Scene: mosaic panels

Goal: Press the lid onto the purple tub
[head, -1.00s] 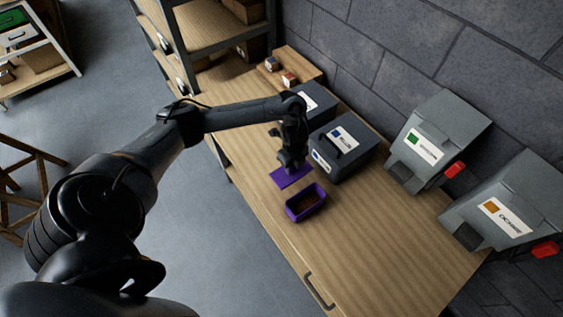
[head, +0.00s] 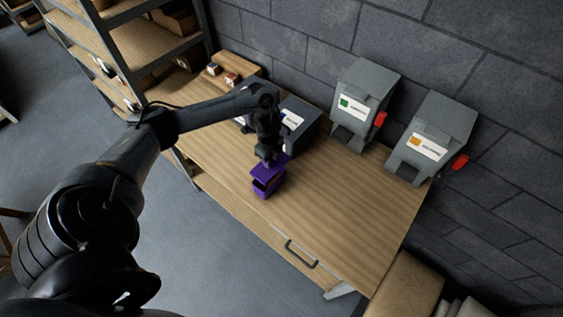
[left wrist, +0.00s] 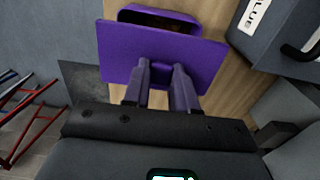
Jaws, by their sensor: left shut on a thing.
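The purple lid (left wrist: 200,57) is a flat rectangle with a small knob. My left gripper (head: 266,155) is shut on the lid; its fingers (left wrist: 160,72) close around the knob in the left wrist view. The lid shows in the head view (head: 284,160) above the purple tub (head: 268,186). The tub is open and stands on the wooden table; its front part shows past the lid. In the left wrist view the tub (left wrist: 135,16) is partly hidden behind the lid. I cannot tell whether lid and tub touch. My right gripper is in neither view.
Dark grey bins (head: 304,128) stand just behind my left gripper. Two grey dispensers (head: 362,98) with red levers stand along the wall. The table (head: 340,200) is clear to the right of the tub.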

